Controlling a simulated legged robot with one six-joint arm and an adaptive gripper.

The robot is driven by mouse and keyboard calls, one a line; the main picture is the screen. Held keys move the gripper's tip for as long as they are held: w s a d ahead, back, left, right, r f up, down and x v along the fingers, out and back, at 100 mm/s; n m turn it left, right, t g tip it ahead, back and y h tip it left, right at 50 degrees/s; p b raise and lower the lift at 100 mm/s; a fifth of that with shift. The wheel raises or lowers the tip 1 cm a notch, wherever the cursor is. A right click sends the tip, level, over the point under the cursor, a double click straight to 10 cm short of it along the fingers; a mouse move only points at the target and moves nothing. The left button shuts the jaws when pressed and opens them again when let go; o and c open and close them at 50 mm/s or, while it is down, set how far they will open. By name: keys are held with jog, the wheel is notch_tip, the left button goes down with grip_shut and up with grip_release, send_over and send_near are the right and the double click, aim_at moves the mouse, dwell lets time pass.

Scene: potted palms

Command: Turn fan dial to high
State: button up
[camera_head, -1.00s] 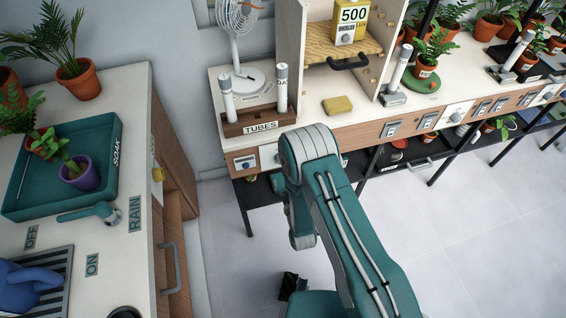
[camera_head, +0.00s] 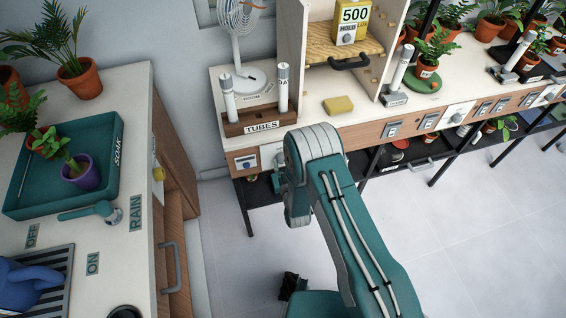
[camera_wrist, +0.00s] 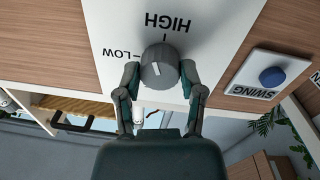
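The grey fan dial (camera_wrist: 159,67) is on a white panel (camera_wrist: 205,20) marked HIGH and LOW, both upside down in the wrist view. A short light mark on the dial's face leans up and left; its exact setting is hard to tell. My gripper (camera_wrist: 160,75) is open around the dial, one finger on each side. A narrow gap seems to show at the fingers; I cannot tell if they touch. The white fan (camera_head: 240,25) stands on the bench above.
A blue SWING button (camera_wrist: 272,77) is right of the dial in the wrist view. In the head view, the TUBES rack (camera_head: 262,122) and yellow sponge (camera_head: 338,105) sit on the bench top. A cabinet with a sink counter (camera_head: 120,255) is at left. Floor is clear at right.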

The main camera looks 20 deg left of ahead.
jog(key=shift+a+r+m, duration=0.1)
jog(key=shift+m, duration=2.1)
jog(key=o, duration=1.2)
jog(key=shift+w, duration=0.1)
jog(key=shift+c, duration=0.2)
jog(key=v, duration=1.2)
